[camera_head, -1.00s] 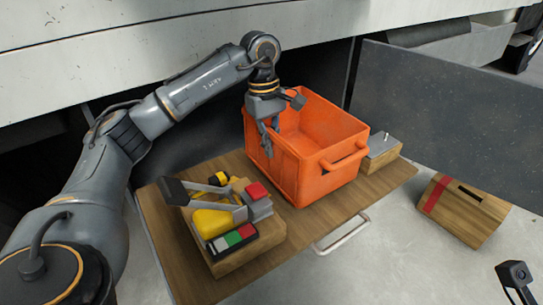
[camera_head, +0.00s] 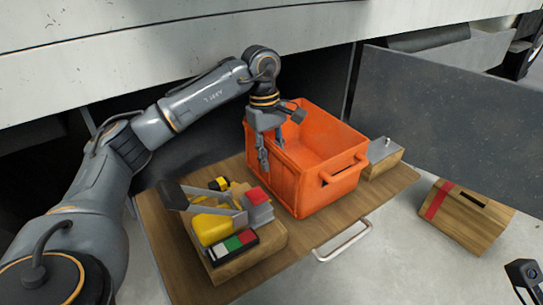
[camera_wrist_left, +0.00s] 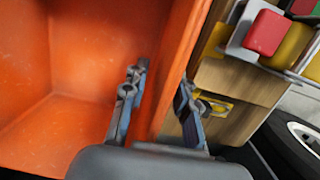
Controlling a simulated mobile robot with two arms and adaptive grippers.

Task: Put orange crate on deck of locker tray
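The orange crate (camera_head: 338,195) stands upright on the wooden deck of the locker tray (camera_head: 385,190), which has a metal handle at its front. My left gripper (camera_head: 270,152) reaches down over the crate's left wall. In the left wrist view, my left gripper (camera_wrist_left: 157,110) is open, with one finger inside the orange crate (camera_wrist_left: 95,50) and the other outside. The wall lies between the fingers, and a gap shows. A small part of my right gripper (camera_head: 522,280) shows at the bottom right edge; its fingers cannot be made out.
A wooden block with coloured parts and a grey lever (camera_head: 232,245) sits on the deck left of the crate. A small metal-topped wooden box (camera_head: 383,160) stands to the crate's right. A wooden box with a red stripe (camera_head: 465,215) lies on the floor. A grey panel (camera_head: 450,120) stands behind.

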